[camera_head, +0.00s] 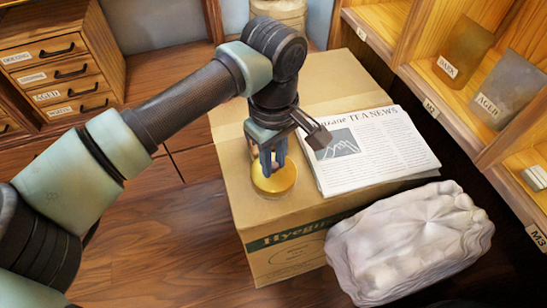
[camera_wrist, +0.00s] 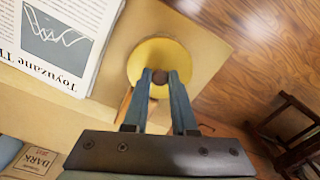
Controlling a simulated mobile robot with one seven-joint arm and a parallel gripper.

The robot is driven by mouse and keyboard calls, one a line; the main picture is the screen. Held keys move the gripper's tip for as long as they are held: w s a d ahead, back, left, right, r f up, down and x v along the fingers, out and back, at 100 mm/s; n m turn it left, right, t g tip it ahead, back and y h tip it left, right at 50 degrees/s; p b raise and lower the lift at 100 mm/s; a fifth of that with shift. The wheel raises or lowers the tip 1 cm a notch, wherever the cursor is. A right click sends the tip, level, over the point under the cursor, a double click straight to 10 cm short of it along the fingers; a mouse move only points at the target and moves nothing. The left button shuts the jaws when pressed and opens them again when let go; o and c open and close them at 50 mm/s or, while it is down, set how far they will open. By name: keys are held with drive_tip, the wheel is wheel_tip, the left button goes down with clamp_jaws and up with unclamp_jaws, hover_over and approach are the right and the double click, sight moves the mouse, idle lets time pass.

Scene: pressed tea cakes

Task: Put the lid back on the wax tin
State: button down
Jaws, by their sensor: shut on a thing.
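A round golden-yellow lid (camera_head: 285,182) is at the near left part of a cardboard box top, below my gripper (camera_head: 273,166). In the wrist view the lid (camera_wrist: 158,55) shows as a yellow disc with a small brown knob (camera_wrist: 160,78). My gripper's two blue-grey fingers (camera_wrist: 160,82) are closed on the knob from both sides. A yellow rim shows under the lid's top face in the head view. The wax tin cannot be told apart from the lid, so I cannot tell whether the lid rests on it or is just above it.
A folded newspaper (camera_head: 385,165) lies on the cardboard box (camera_head: 240,165), right of the lid. A white wrapped bundle (camera_head: 410,240) stands in front of the box. Shelves (camera_head: 455,105) rise at right, a drawer cabinet (camera_head: 60,60) at left. The box top behind is partly clear.

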idle(0.3)
drive_tip(key=c, duration=0.6)
unclamp_jaws()
drive_tip(key=shift+c, duration=0.2)
drive_tip(key=shift+o, duration=0.2)
drive_tip(key=o, duration=0.4)
drive_tip(key=shift+o, duration=0.2)
drive_tip(key=shift+r, duration=0.1)
drive_tip(key=shift+r+p, duration=2.35)
drive_tip(key=shift+r, duration=1.1)
